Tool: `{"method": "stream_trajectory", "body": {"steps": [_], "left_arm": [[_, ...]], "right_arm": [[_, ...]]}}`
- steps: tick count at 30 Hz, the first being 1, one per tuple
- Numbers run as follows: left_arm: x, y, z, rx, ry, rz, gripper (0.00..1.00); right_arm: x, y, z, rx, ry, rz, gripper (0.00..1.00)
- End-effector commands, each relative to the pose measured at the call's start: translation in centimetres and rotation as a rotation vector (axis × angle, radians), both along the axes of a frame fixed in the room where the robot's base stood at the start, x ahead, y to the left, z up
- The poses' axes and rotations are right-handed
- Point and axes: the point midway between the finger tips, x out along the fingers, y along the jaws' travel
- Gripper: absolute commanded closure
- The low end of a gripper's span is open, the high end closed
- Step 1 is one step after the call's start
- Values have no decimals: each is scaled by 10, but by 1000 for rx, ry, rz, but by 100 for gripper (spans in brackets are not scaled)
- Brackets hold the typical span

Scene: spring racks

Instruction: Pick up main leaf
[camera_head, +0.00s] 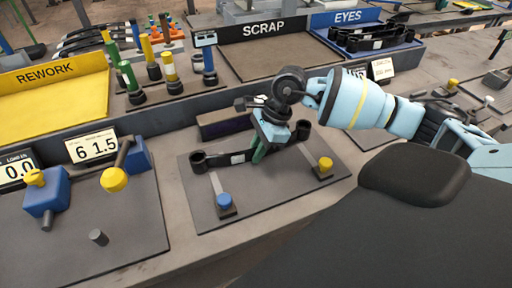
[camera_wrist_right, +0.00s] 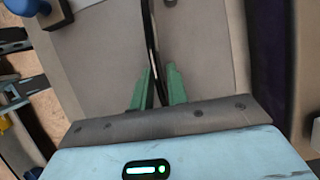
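The main leaf appears to be the long dark bar with a round eye at each end (camera_head: 216,159), at the dark fixture plate (camera_head: 218,210) in the head view. A small pale label shows on it. My right gripper (camera_head: 262,150) points down at its middle, with a green finger in front of it. In the right wrist view the leaf (camera_wrist_right: 151,40) shows edge-on as a thin dark strip between the two green fingertips (camera_wrist_right: 159,82). The fingers are close to both its faces; firm contact cannot be told. The gripper hides the leaf's middle. My left gripper is not in view.
Yellow REWORK (camera_head: 50,105), SCRAP (camera_head: 275,60) and blue EYES (camera_head: 345,19) trays line the back. A test stand with displays is left.

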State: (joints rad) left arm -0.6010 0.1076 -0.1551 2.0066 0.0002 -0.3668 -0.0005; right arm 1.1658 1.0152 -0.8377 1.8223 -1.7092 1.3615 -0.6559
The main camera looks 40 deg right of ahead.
Motion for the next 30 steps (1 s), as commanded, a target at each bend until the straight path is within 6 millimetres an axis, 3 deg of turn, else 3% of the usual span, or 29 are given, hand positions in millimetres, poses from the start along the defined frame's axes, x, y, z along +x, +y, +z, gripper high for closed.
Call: {"method": "stream_trajectory", "body": {"steps": [3, 17, 30], "left_arm": [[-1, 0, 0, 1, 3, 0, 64], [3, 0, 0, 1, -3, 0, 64], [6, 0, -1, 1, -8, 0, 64]], "right_arm": [[0, 0, 0, 0, 0, 0, 100], [2, 0, 8, 3, -9, 0, 100], [2, 0, 72, 3, -12, 1, 100]]}}
